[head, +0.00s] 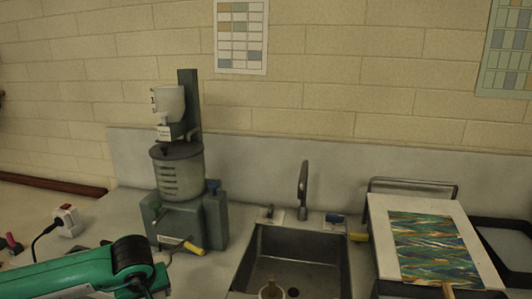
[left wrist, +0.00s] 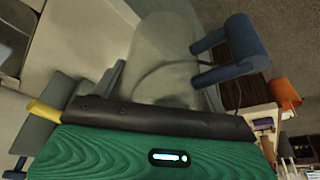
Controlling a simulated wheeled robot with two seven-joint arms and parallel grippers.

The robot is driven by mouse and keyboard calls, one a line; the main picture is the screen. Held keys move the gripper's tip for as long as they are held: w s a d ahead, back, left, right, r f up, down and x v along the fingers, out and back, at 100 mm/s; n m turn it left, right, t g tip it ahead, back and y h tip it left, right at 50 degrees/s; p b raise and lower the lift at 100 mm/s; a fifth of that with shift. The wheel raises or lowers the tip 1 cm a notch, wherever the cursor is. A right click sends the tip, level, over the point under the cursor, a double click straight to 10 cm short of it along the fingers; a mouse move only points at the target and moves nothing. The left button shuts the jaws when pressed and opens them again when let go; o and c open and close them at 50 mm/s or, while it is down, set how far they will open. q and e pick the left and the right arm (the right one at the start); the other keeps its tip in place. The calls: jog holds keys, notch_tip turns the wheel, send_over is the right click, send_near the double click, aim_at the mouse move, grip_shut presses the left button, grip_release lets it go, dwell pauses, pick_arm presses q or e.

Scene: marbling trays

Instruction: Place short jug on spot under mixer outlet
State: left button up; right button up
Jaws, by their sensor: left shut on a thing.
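The mixer (head: 180,175) stands on the counter left of the sink, with a pale ribbed drum on a grey-green base and a yellow-ended lever (head: 193,247) low at its front. I cannot make out its outlet or the spot below it. In the left wrist view a pale grey, cloudy vessel with a blue handle (left wrist: 240,48), seemingly the short jug (left wrist: 165,60), fills the middle, close to the camera. My left gripper (left wrist: 160,112) is shut on it, its fingertips mostly hidden. In the head view my green left arm comes in at the bottom left, in front of the mixer. My right gripper is not in view.
A sink (head: 293,262) with a tap (head: 303,190) lies right of the mixer. Further right, a board (head: 375,215) carries a marbled sheet. A white power socket (head: 67,220) with a black cable is at the left. A wall stands behind.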

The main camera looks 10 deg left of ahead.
pick_arm(q)
jog(key=s+d+r+m+t+h, duration=0.1)
jog(key=s+d+r+m+h, duration=0.1)
jog(key=d+m, duration=0.5)
jog(key=d+r, duration=0.1)
jog(key=d, duration=0.5)
jog(key=shift+d+m+h, duration=0.3)
jog(key=shift+d, duration=0.1)
jog(key=shift+c, duration=0.2)
jog(key=shift+w+a, duration=0.1)
